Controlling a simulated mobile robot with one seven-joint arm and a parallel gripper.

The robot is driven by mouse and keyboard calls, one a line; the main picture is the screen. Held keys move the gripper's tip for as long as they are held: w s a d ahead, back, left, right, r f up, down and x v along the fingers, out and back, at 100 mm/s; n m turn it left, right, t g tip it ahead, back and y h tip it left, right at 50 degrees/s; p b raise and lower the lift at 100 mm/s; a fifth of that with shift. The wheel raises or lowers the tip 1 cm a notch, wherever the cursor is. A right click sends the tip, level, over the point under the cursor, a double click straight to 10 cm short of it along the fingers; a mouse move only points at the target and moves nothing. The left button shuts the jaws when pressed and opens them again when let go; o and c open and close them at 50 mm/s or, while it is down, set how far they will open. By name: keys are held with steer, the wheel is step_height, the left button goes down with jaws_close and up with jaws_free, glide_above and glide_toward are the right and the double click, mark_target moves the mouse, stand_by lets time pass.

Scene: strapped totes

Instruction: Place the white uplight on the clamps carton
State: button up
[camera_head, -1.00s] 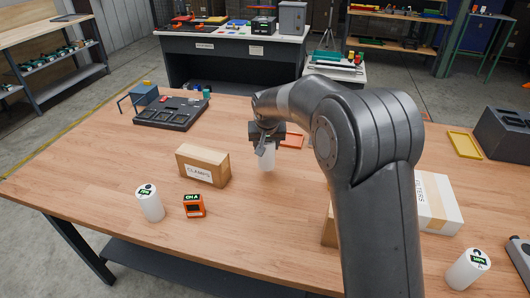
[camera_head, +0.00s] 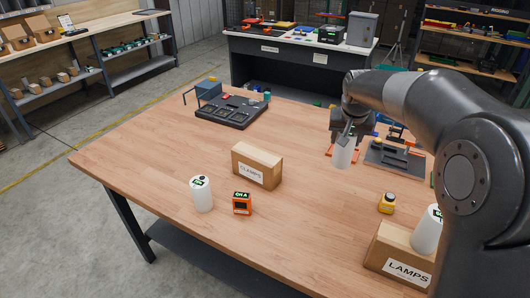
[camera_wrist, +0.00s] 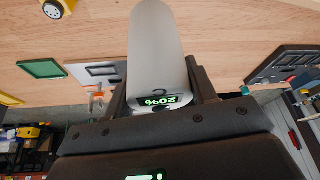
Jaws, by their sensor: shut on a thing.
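My gripper (camera_head: 346,134) is shut on a white uplight (camera_head: 342,154), a white cylinder held above the table, to the right of the clamps carton. In the wrist view the held uplight (camera_wrist: 156,48) sits between the fingers, its end display reading 20%. The clamps carton (camera_head: 257,166) is a brown box labelled CLAMPS standing on the table, its visible top bare. Another white uplight (camera_head: 202,195) stands upright at the carton's front left. A third white uplight (camera_head: 426,233) appears to stand on the lamps carton (camera_head: 400,252), partly hidden by my arm.
A small orange device (camera_head: 242,203) stands just in front of the clamps carton. A dark tray (camera_head: 231,112) lies at the back, and grey and orange items lie behind my gripper. The tabletop between carton and gripper is clear.

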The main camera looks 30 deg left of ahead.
steer(key=s+a+r, duration=0.5)
steer(key=a+r, duration=0.3)
steer(key=a, duration=0.2)
steer(key=shift+m, duration=0.4)
steer(key=shift+s+a+f, duration=0.3)
steer(key=shift+a+f, duration=1.5)
steer(key=shift+a, duration=0.05)
steer(key=shift+s+a+f, duration=0.35)
steer(key=shift+a+f, duration=1.45)
steer(key=shift+f, duration=0.05)
steer(key=shift+s+a+f, duration=0.3)
steer(key=shift+a+f, duration=1.5)
steer(key=shift+a, duration=0.05)
steer(key=shift+f, duration=0.1)
steer(key=o, duration=1.4)
steer(key=shift+f, duration=0.1)
steer(key=v, duration=1.2)
steer(key=shift+s+a, duration=0.1)
steer(key=shift+s, duration=0.05)
